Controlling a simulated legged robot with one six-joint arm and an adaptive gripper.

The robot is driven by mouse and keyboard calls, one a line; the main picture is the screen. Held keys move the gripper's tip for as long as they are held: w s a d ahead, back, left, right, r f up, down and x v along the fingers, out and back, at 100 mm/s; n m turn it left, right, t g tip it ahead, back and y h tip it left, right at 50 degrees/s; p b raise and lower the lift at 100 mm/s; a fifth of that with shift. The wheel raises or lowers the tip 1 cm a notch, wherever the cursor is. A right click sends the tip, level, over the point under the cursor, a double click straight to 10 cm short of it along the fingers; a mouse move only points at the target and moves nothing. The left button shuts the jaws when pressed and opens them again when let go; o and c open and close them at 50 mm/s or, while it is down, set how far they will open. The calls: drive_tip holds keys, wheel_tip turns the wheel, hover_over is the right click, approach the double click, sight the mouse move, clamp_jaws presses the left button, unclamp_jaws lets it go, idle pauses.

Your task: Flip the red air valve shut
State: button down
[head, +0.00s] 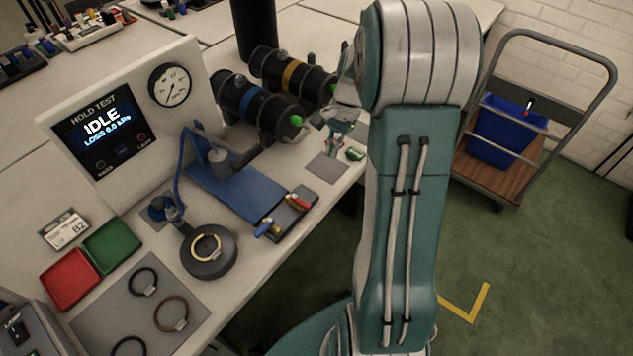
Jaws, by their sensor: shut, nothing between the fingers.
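The red air valve (297,202) is a small red lever on a dark block (286,213) near the table's front edge. My gripper (335,146) is shut and empty, partly hidden by my arm. It appears above or near a small grey pad, behind and to the right of the red valve, and apart from it. How far the red lever is turned is too small to tell.
A panel (102,130) reads "HOLD TEST, IDLE, LOSS 0.0 kPa" beside a round gauge (171,85). Dark cylinders with blue (252,103) and yellow (296,75) bands lie behind. Red (70,279) and green (112,246) trays stand left. A cart with a blue bin (507,131) stands right.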

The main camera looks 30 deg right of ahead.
sight(301, 202)
drive_tip(key=x, duration=1)
drive_tip(key=shift+a, duration=0.2)
drive_tip(key=shift+s+a+r, duration=0.1)
drive_tip(key=shift+s+a, duration=0.15)
drive_tip(key=shift+a, duration=0.35)
drive_tip(key=shift+s+a+r, duration=0.1)
drive_tip(key=shift+s+a, duration=0.1)
drive_tip(key=shift+a, duration=0.35)
drive_tip(key=shift+s+a+f, duration=0.1)
drive_tip(key=shift+s+a, duration=0.05)
drive_tip(key=shift+a, duration=0.4)
